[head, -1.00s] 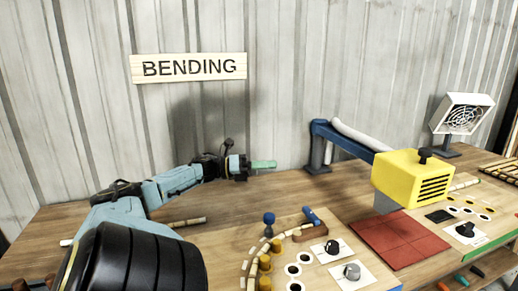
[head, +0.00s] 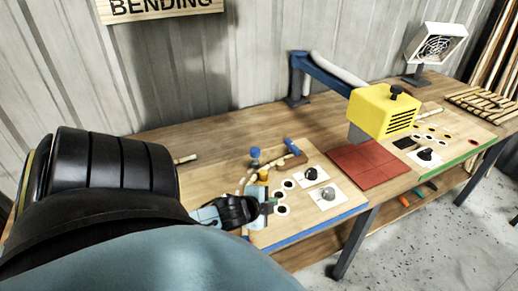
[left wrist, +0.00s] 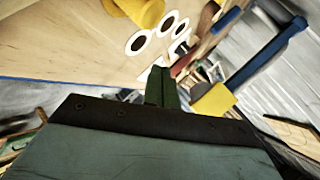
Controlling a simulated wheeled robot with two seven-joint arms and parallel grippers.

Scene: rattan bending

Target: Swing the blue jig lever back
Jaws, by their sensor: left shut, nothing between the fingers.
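The bending jig is a light wooden board (head: 325,212) on the bench. At its back stand a blue round knob (head: 255,153) and a blue handle (head: 293,146) by a brown block (head: 291,162); I cannot tell how they join. A pale rattan strip and a yellow peg (head: 263,174) lie partly behind my left gripper. My left gripper (head: 272,204) is over the left part of the board, in front of the blue knob and apart from it. Its green fingers (left wrist: 163,88) are shut and empty in the left wrist view, with a yellow peg (left wrist: 147,12) beyond. My right gripper is out of view.
White plates with knobs (head: 326,193) and ringed holes sit on the board. A red mat (head: 365,164) lies to its right, under a yellow box (head: 383,110) on a blue arm (head: 330,75). A fan unit (head: 437,45) stands at the back right. The back bench is mostly clear.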

